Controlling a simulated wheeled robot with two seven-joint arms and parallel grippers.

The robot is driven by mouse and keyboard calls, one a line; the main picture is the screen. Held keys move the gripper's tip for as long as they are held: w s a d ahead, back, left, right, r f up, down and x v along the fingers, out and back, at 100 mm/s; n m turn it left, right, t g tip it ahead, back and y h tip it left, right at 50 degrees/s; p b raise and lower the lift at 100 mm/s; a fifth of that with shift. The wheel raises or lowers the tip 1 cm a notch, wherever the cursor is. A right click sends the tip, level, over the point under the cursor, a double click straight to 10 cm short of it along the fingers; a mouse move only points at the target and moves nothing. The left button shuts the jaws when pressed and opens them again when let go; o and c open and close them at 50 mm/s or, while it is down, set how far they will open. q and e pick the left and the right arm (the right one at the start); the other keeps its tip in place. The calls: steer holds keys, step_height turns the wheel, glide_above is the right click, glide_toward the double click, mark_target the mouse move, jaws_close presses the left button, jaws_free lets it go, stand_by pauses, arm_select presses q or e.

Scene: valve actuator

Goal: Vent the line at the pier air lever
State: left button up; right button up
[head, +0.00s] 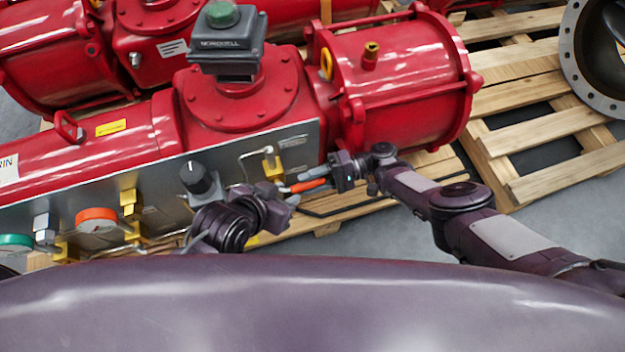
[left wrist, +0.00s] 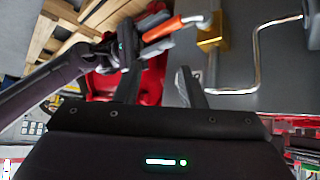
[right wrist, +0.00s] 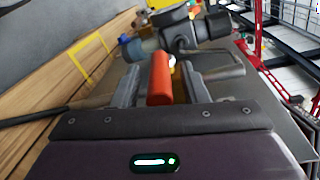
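The air lever is an orange handle (head: 309,185) on a brass valve (head: 271,162) at the right end of the grey panel (head: 300,150). In the right wrist view the orange handle (right wrist: 160,80) lies between the two fingers of my right gripper (right wrist: 163,88), with a visible gap on each side. My right gripper (head: 312,182) is open around the handle. My left gripper (head: 284,195) is near the valve, just in front of the panel. In the left wrist view its fingers (left wrist: 160,85) are apart with nothing between them; the handle (left wrist: 176,27) and brass valve (left wrist: 210,38) show beyond them.
Wooden pallets (head: 545,130) and a grey flange (head: 575,60) lie to the right. Bent tubing runs close to the valve.

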arm_select(q)
steer(key=shift+s+a, duration=0.1)
arm_select(e)
steer(key=shift+r, duration=0.15)
steer(key=shift+r+p, duration=0.25)
steer(key=shift+p, duration=0.15)
step_height(320, 180, up, 3)
steer(key=p, duration=0.3)
arm_select(q)
steer(key=s+a+f+n+g+y+p, duration=0.1)
steer(key=s+a+g+y+p, duration=0.4)
steer(key=a, duration=0.3)
arm_select(e)
step_height(320, 180, up, 5)
steer(key=shift+r, duration=0.1)
arm_select(q)
steer(key=s+a+f+n+h+p, duration=0.1)
steer(key=a+f+p, duration=0.15)
steer(key=f, duration=0.65)
steer(key=s+a+f+p, duration=0.1)
steer(key=s+f+p, duration=0.15)
steer(key=f, duration=0.55)
steer(key=s+a+f+g+p, duration=0.1)
steer(key=s+a+f+p, duration=0.1)
steer(key=s+f+p, duration=0.3)
steer(key=shift+s+a+f, duration=0.2)
steer(key=shift+s+a, duration=0.05)
steer(key=shift+s, duration=1.65)
arm_select(e)
step_height(320, 180, up, 11)
